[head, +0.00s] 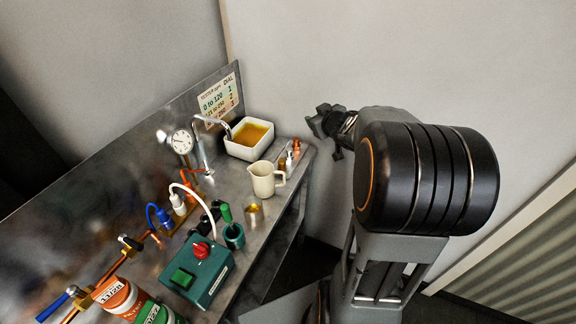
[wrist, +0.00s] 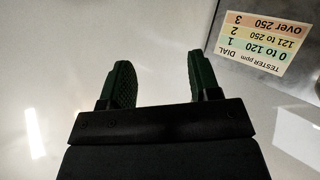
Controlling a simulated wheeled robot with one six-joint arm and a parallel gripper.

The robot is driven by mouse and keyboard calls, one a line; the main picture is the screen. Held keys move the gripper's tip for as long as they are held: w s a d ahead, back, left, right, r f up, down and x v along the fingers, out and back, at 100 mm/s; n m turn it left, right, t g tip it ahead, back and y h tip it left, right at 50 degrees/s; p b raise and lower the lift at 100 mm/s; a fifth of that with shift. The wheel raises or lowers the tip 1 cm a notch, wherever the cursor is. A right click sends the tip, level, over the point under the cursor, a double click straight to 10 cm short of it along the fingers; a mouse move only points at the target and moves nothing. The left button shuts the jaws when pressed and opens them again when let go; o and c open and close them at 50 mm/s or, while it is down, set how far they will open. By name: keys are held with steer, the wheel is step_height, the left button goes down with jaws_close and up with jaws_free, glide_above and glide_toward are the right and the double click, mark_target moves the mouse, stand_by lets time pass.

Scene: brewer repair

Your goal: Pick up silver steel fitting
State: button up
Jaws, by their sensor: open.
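Small fittings stand close together at the right end of the steel bench (head: 262,222). One looks silver (head: 289,160), beside a copper-coloured one (head: 296,146) and a brass-toned one (head: 282,166); they are small, so fine detail is unclear. My gripper (head: 318,122) is above and to the right of them in the head view, apart from them. In the wrist view my gripper (wrist: 160,78) is open, with nothing between its two dark green fingers. No fitting shows in the wrist view.
A cream jug (head: 264,180) and a white basin of amber liquid (head: 237,148) stand near the fittings. A tester chart (head: 218,99) is on the backsplash; the chart also shows in the wrist view (wrist: 262,37). A green box with a red knob (head: 197,270) stands nearer.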

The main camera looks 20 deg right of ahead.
step_height(320, 180, down, 8)
steer(key=d+n+y+b, duration=0.1)
steer(key=n+y+b, duration=0.1)
steer(key=y, duration=0.2)
steer(key=n+g+y+b, duration=0.1)
steer(key=y+b, duration=0.1)
steer(key=y, duration=0.2)
glide_toward(292, 150)
steer(key=shift+n+g+y, duration=0.3)
steer(key=x, duration=0.4)
steer(key=shift+w+f, duration=0.2)
steer(key=shift+w, duration=0.3)
steer(key=shift+x, duration=3.15)
steer(key=shift+r, duration=0.1)
steer(key=shift+c, duration=0.3)
steer(key=c, duration=1)
steer(key=shift+o, duration=0.2)
steer(key=shift+r, duration=0.1)
